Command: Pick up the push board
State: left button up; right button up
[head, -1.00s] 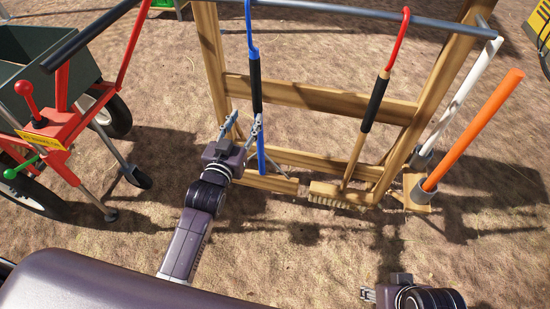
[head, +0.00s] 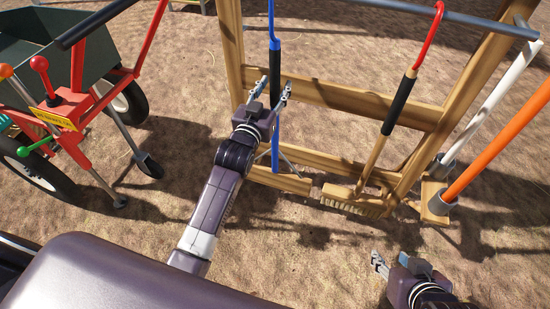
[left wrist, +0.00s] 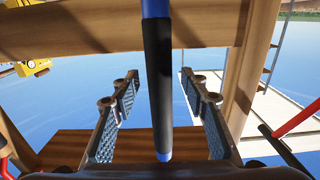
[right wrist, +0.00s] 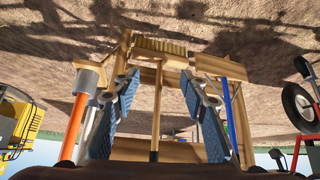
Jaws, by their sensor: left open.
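A blue-handled tool (head: 274,148) with a black grip, probably the push board, hangs upright by its hook from the rack's grey bar. My left gripper (head: 272,90) is at the black grip, one finger on each side. In the left wrist view the black grip (left wrist: 159,85) stands between the open fingers, with a gap on both sides. My right gripper (head: 391,262) is low in front of the rack, open and empty in the right wrist view (right wrist: 158,80).
A broom with a red hook (head: 427,40) hangs on the wooden rack (head: 340,95). White (head: 492,98) and orange (head: 500,145) poles stand at its right. A red-framed cart (head: 75,105) stands at the left. Bare ground lies in front.

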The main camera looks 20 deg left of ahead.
pick_arm(q)
jog(key=shift+w, duration=0.35)
jog(key=shift+c, duration=0.6)
grip_shut()
jog(key=shift+r, duration=0.15)
